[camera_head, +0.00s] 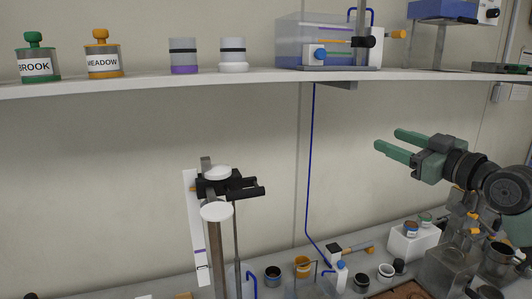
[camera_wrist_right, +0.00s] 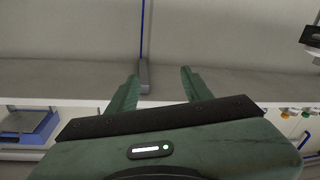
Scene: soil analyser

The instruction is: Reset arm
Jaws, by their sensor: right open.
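My right gripper (camera_head: 396,143) reaches in from the right in the head view, raised above the bench and below the shelf. Its two green fingers point left and stand apart with nothing between them. The right wrist view also shows the open green fingers (camera_wrist_right: 162,90), with the pale wall and a shelf surface beyond. My left gripper does not show in either view.
A long white shelf (camera_head: 180,83) carries a BROOK jar (camera_head: 38,63), a MEADOW jar (camera_head: 103,60), two grey cylinders and a clear tank (camera_head: 300,35). A stand with a black clamp (camera_head: 225,186) rises mid-view. Jars and cups crowd the bench at the lower right.

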